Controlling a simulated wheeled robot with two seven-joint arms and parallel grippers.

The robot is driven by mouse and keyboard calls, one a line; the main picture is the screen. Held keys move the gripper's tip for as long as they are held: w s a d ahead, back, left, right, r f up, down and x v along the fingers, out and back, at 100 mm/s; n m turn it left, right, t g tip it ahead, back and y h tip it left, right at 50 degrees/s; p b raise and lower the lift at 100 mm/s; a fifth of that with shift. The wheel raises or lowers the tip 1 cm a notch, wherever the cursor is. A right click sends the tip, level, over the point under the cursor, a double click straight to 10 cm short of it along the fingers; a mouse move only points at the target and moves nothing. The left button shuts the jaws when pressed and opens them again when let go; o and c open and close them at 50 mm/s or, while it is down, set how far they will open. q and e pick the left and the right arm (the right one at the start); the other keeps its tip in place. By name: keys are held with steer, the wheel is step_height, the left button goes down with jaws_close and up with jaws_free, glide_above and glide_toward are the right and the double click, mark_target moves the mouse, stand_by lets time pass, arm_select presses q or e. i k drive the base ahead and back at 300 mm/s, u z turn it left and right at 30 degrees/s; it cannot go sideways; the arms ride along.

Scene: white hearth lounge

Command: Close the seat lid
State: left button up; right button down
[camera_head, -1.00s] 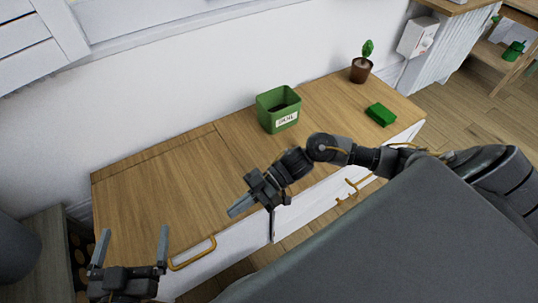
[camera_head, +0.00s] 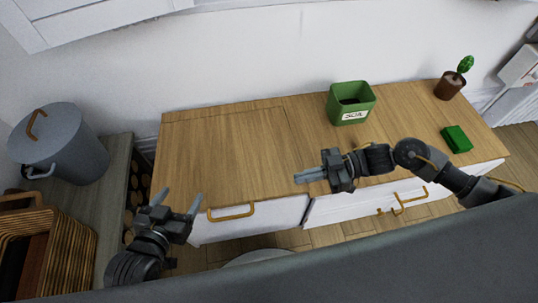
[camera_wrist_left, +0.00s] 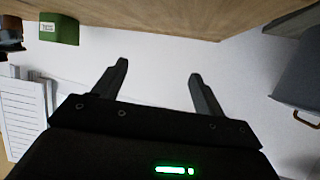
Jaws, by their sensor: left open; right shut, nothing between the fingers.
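The seat lid (camera_head: 225,150) is the wooden panel at the left of the long bench top, outlined by thin seams. It looks flat and level with the top around it. Below its front edge is a brass handle (camera_head: 231,212) on the white front. My left gripper (camera_head: 181,196) is open and empty at the lid's front left corner; I cannot tell if it touches. Its spread fingers also show in the left wrist view (camera_wrist_left: 159,69), with the wood top (camera_wrist_left: 160,14) beyond. My right gripper (camera_head: 298,178) is shut and empty, above the bench's front edge right of the lid.
A green soil box (camera_head: 351,98), a potted plant (camera_head: 450,85) and a green block (camera_head: 456,139) stand on the bench's right part. At the left are a grey lidded pot (camera_head: 65,150) on a grey surface and a woven basket (camera_head: 50,232). The lid is clear.

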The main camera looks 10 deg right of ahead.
mark_target(251, 157)
steer(key=u, duration=0.9)
steer(key=k, duration=1.15)
steer(key=z, duration=0.8)
